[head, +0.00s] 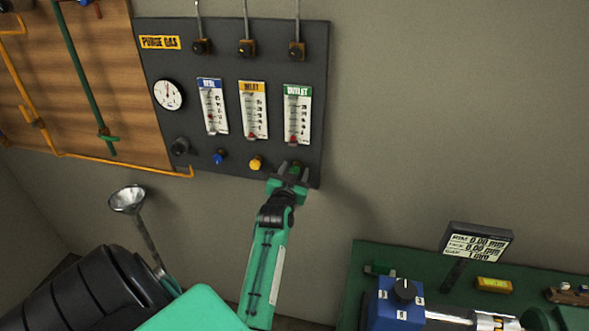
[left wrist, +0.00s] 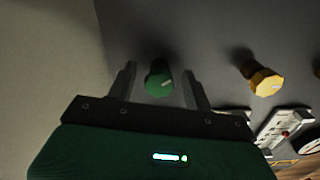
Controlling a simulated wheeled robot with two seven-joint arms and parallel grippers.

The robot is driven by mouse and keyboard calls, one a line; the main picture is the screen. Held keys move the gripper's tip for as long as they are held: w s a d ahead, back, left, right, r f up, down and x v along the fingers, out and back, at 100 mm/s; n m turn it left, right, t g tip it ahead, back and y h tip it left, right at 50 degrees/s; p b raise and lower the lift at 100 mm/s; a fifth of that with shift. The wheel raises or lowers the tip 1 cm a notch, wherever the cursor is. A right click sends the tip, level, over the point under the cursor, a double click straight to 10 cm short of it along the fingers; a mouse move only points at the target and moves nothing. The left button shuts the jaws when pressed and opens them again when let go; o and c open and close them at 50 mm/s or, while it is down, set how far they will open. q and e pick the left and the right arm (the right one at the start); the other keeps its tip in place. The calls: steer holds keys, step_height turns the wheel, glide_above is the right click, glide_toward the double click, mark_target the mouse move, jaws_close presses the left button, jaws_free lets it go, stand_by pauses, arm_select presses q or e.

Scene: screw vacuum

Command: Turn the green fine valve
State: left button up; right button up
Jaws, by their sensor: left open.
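The green fine valve knob (left wrist: 159,80) is on the dark panel in the left wrist view, at the panel's lower right corner. My left gripper (left wrist: 160,88) is open, with one finger on each side of the green knob. I cannot tell whether either finger touches it. In the head view my left gripper (head: 290,172) is at the panel below the flowmeter labelled OUTLET (head: 297,115) and mostly covers the knob. The right gripper is not in view.
A yellow knob (head: 256,163) and a blue knob (head: 219,156) are to the left on the same purge gas panel (head: 180,62). A gauge (head: 168,95) is further left. A green bench (head: 355,290) with a blue device (head: 396,308) stands at the lower right.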

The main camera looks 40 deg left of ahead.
arm_select(q)
steer(key=shift+w, duration=0.1)
steer(key=c, duration=1)
steer(key=n+p, duration=0.1)
steer(key=n, duration=0.3)
steer(key=shift+n, duration=0.4)
steer(key=n+p, duration=0.1)
steer(key=n, duration=0.4)
steer(key=shift+p, duration=0.3)
steer(key=shift+n, duration=0.3)
